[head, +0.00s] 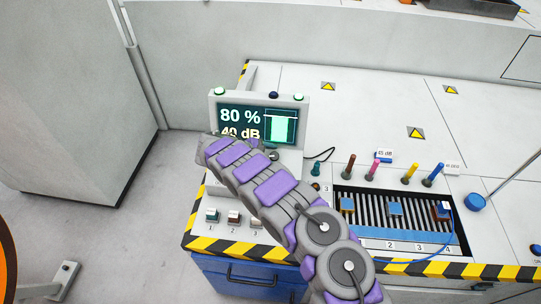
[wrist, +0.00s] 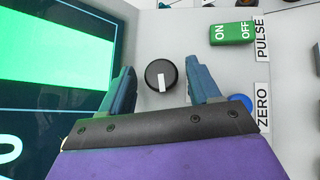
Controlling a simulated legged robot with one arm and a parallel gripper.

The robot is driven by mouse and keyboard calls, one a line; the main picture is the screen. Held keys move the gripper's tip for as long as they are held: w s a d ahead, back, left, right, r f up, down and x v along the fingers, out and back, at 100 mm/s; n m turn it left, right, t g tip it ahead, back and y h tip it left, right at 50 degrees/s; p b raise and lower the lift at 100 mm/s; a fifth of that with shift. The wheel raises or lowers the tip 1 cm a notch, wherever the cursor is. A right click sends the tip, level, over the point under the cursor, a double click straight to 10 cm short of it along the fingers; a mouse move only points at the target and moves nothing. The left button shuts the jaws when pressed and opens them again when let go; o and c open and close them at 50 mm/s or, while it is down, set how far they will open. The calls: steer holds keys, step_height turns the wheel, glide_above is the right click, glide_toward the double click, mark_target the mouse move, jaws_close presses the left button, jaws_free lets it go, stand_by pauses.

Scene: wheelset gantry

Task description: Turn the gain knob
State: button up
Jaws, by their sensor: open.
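The gain knob (wrist: 160,75) is a round black knob with a white pointer mark, on the grey panel right of the screen in the wrist view. My gripper (wrist: 164,80) is open, with one blue finger to the left of the knob and one to the right. The knob shows between the fingers with gaps on both sides. In the head view, my arm reaches to the display unit (head: 300,120) and hides part of its front. The screen (head: 240,118) there reads 80 % and 40 dB, with a green bar.
A green ON/OFF switch (wrist: 232,33) labelled PULSE and a blue button (wrist: 240,102) labelled ZERO sit right of the knob. Several coloured probes (head: 410,173) stand on the bench near a ribbed tray (head: 370,213). A striped edge (head: 480,271) borders the bench front.

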steer(key=p+v, duration=0.1)
steer(key=v, duration=1.6)
steer(key=shift+a+p, duration=0.25)
steer(key=shift+p, duration=0.15)
steer(key=s+d+r+m+g, duration=0.1)
steer(key=d+r+m+g, duration=0.15)
steer(key=d+r, duration=0.7)
steer(key=s+d+r+m+g, duration=0.1)
steer(key=d+r+m, duration=0.45)
steer(key=d, duration=0.75)
steer(key=s+d+r+m+g+y, duration=0.1)
steer(key=s+d+r+g, duration=0.1)
steer(key=s+d+r, duration=0.45)
steer(key=s+d+f+m+g+y+b, duration=0.1)
steer(key=s+d+m+y, duration=0.25)
steer(key=s, duration=0.85)
steer(key=s+d+f+m+g+y, duration=0.1)
steer(key=s+d+m+y, duration=0.25)
steer(key=s, duration=0.95)
steer(key=s+a+f+m+y, duration=0.1)
steer(key=s+a+f+y, duration=0.1)
steer(key=s, duration=0.8)
steer(key=shift+s+a+f+t+b, duration=0.3)
steer(key=shift+s+a+f+t, duration=0.1)
steer(key=shift+f, duration=0.2)
